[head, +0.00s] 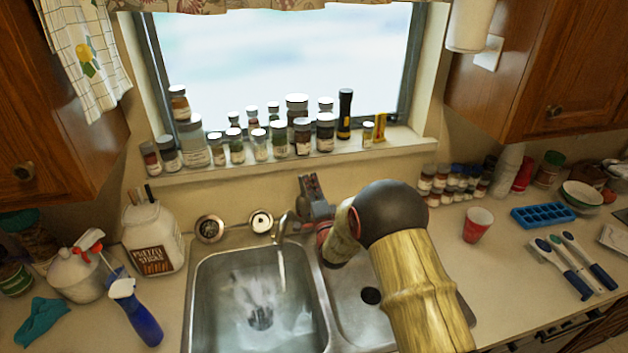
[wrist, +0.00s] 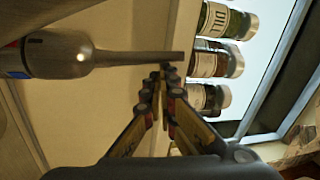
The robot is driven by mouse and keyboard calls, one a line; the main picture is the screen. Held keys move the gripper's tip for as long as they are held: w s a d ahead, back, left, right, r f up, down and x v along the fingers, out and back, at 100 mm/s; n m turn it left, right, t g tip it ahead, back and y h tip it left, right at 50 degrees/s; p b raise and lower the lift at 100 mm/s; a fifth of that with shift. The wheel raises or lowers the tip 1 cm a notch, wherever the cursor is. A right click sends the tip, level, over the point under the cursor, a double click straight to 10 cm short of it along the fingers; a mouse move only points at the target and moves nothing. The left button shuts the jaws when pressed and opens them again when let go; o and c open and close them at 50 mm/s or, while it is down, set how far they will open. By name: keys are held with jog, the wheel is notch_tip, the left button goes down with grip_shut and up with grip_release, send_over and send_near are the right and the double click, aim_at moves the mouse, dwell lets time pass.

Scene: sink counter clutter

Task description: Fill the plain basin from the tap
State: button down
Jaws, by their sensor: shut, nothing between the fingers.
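The metal tap (head: 285,226) stands behind the double sink, and its spout points over the left basin (head: 203,318). A pale stream (head: 282,268) falls below the spout, and bright ripples show on that basin's floor around the drain. The right basin (head: 345,290) shows a dark drain and no visible water; my arm hides much of it. My gripper (head: 311,186) is behind the sink, just right of the tap. In the wrist view my gripper (wrist: 165,78) is shut and empty, its tips close to the end of a grey metal lever (wrist: 130,58); I cannot tell whether they touch.
A red cup (head: 477,226) stands on the right counter.

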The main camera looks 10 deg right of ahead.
aim_at(302, 180)
dwell(0.3)
jog(key=s+n+t+y+b, duration=0.1)
jog(key=n+b, duration=0.1)
jog(key=b, duration=0.3)
jog(key=s+a+n+t+y+b, duration=0.1)
jog(key=b, duration=0.4)
jog(key=a+f+n+t+y+b, duration=0.1)
jog(key=n+b, duration=0.1)
jog(key=b, duration=0.4)
jog(key=shift+s+a+f+n+t, duration=0.1)
jog(key=shift+s+a+n+t, duration=0.05)
jog(key=shift+s+n+t, duration=0.2)
jog(key=shift+r, duration=0.2)
